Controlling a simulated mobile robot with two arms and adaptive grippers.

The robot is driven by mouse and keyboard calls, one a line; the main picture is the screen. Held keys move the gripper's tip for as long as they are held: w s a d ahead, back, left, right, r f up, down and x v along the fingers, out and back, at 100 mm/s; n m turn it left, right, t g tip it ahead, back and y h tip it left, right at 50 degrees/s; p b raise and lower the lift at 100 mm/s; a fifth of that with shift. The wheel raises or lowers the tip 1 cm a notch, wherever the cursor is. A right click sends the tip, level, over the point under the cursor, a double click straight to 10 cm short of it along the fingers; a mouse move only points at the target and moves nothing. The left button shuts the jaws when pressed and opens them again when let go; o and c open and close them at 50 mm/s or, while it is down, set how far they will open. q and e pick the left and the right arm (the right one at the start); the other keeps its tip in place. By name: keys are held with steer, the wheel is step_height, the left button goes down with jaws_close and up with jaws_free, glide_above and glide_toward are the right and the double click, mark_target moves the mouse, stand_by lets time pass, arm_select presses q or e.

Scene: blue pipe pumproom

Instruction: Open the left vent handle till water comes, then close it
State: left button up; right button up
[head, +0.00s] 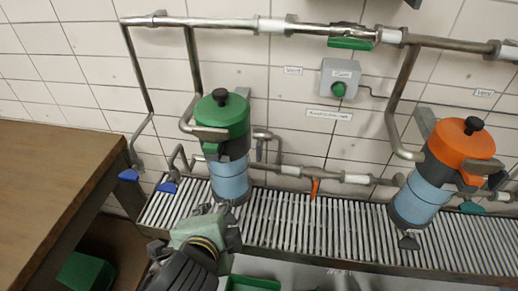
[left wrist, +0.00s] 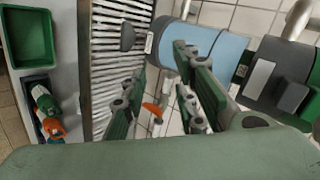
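The left pump filter (head: 222,115) has a green top, a black knob and a light blue body (head: 230,180). Two small blue handles, one on the far left pipe (head: 128,174) and one beside the filter (head: 166,187), sit near the grate. I cannot tell which handle is the left vent handle. My left gripper (head: 212,218) is low in front of the blue body. In the left wrist view its green fingers (left wrist: 160,95) are apart with nothing between them; an orange handle (left wrist: 152,108) shows beyond the gap. My right gripper is not in view.
A second filter with an orange top (head: 463,145) stands at right. A slatted grate (head: 330,228) runs below both. A wooden table (head: 45,185) stands at left. A grey box with a green button (head: 340,78) is on the tiled wall. A green bin (left wrist: 28,35) is below.

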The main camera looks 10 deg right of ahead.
mark_target(258, 154)
arm_select(q)
steer(key=d+r+m+t+h, duration=0.4)
steer(key=d+r+m, duration=0.5)
steer(key=m, duration=0.7)
steer(key=w+m+t, duration=0.1)
steer(key=w+m, duration=0.1)
steer(key=w+r+m+t+p, duration=0.1)
steer(key=w+m, duration=0.1)
steer(key=w+d+r+m+p, duration=0.1)
steer(key=w+m, duration=0.1)
steer(key=shift+w+d+t, duration=0.1)
steer(key=shift+w+t, duration=0.2)
steer(key=shift+t, duration=0.1)
steer(key=shift+w+d, duration=0.15)
steer(key=shift+w, duration=0.2)
steer(key=shift+c, duration=0.3)
jaws_close()
